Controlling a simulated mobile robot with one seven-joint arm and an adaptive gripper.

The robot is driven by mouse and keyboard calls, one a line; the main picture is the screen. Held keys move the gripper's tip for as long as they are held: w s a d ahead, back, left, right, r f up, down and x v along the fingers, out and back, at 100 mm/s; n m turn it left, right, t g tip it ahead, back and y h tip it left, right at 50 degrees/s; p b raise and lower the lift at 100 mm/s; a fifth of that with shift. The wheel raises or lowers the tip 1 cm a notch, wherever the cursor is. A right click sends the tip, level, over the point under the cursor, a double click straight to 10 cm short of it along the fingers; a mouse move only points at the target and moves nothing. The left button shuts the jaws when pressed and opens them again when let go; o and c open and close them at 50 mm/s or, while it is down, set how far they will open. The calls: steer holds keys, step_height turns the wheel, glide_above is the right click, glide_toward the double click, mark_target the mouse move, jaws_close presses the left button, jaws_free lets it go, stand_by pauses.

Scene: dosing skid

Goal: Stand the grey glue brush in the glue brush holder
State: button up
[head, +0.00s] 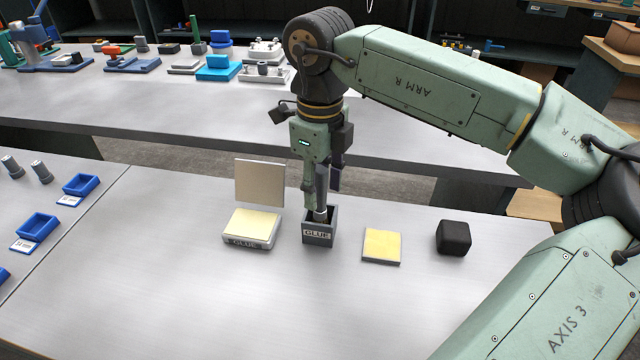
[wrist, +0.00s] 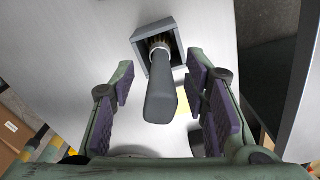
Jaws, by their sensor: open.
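The grey glue brush (wrist: 160,92) stands in the glue brush holder (wrist: 140,36), bristle end down inside it, its handle leaning a little. In the head view the holder (head: 318,234) is a dark grey open box labelled GLUE, and the brush (head: 321,195) rises from it, partly hidden by my gripper. My gripper (head: 322,180) is above the holder with its fingers around the upper handle. In the wrist view my gripper (wrist: 162,90) is open, with a gap between the handle and each purple-padded finger. The brush tip is hidden inside the holder.
A glue pad box (head: 250,232) with a raised lid (head: 259,182) stands left of the holder. A yellow-topped block (head: 382,246) and a black cube (head: 453,237) are to the right. Blue trays (head: 38,226) lie far left. The front of the table is clear.

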step_height(320, 180, up, 12)
steer(key=shift+f, duration=0.1)
stand_by(0.5)
